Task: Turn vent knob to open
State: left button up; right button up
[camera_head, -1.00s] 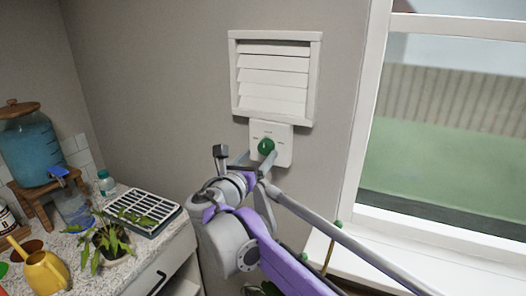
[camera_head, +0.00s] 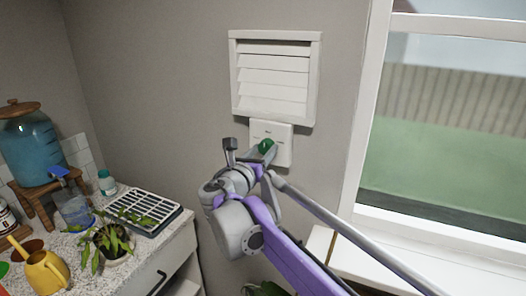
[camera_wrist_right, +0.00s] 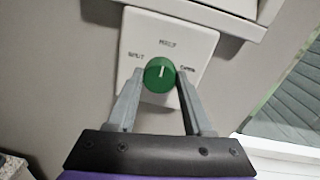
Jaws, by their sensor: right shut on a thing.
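The green vent knob (camera_head: 266,146) sits on a white square plate (camera_head: 284,150) below the vent. In the right wrist view the knob (camera_wrist_right: 159,75) has a white pointer mark directed up, close to the middle label. In the head view the right gripper (camera_head: 257,158) partly covers the knob and lower plate. My left gripper is not in view.
The white louvered vent (camera_head: 274,78) is above the plate, its slats slanted. A window (camera_head: 450,130) with a white frame and sill is at right. A counter at left holds a plant (camera_head: 108,238), a black-framed tray (camera_head: 143,210), a yellow watering can (camera_head: 45,272) and a blue water dispenser (camera_head: 32,150).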

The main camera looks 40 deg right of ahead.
grip_shut()
jog(key=shift+m, duration=0.3)
jog(key=shift+r+m+p, duration=0.1)
jog(key=shift+m+p, duration=0.65)
jog(key=shift+m, duration=0.25)
jog(key=m+p, duration=0.2)
jog(key=m, duration=0.2)
jog(key=shift+m, duration=0.3)
jog(key=m+p, duration=0.2)
jog(key=m, duration=0.2)
jog(key=shift+m+h+p, duration=0.4)
jog(key=shift+m+p, duration=0.15)
jog(key=shift+m, duration=1.15)
